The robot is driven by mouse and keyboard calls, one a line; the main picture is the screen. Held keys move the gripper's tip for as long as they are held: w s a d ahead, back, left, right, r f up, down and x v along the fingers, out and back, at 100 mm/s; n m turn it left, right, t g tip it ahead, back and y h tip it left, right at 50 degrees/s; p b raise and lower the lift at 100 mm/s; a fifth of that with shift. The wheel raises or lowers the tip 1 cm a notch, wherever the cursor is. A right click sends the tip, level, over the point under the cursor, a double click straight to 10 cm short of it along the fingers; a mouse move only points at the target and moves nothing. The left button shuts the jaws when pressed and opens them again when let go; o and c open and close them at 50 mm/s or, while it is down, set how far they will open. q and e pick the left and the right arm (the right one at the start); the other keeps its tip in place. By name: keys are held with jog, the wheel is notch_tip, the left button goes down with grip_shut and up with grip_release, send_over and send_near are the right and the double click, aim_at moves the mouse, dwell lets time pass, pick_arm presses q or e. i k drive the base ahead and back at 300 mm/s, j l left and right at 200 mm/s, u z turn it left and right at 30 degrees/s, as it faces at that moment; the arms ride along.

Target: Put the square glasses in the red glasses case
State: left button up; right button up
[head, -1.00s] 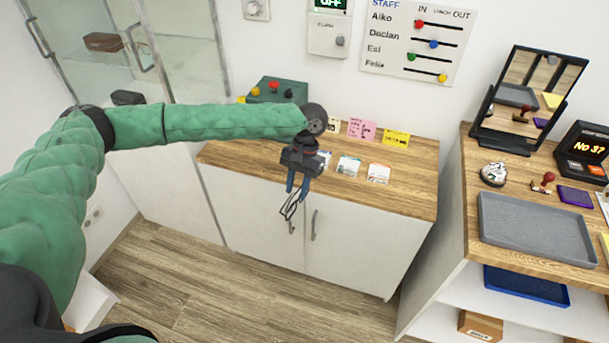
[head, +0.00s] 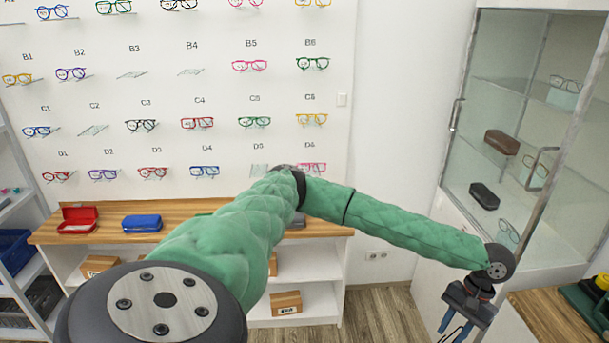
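The red glasses case (head: 78,219) stands open on the wooden counter at the left of the head view, below the wall of glasses. My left arm reaches across to the right. My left gripper (head: 457,329) is at the lower right, far from the red case, in front of the glass cabinet. My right gripper is not in view.
A shut blue case (head: 141,223) sits right of the red one on the counter (head: 107,229). My arm hides part of the counter. Several glasses hang on the wall (head: 215,95) in labelled rows. The glass cabinet (head: 535,120) holds cases and glasses at the right.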

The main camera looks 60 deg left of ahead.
aim_at(79, 230)
jog(key=j+u, duration=0.1)
jog(key=u, duration=0.8)
jog(key=i+j+u, duration=0.1)
jog(key=u, duration=0.35)
jog(key=i+u, duration=0.1)
jog(key=u, duration=0.3)
jog(key=i+j+u, duration=0.15)
jog(key=i+u, duration=0.2)
jog(key=u, duration=0.15)
jog(key=i+u, duration=0.45)
jog(key=i+l+u, duration=0.15)
jog(key=i+u, duration=0.15)
jog(key=u, duration=0.2)
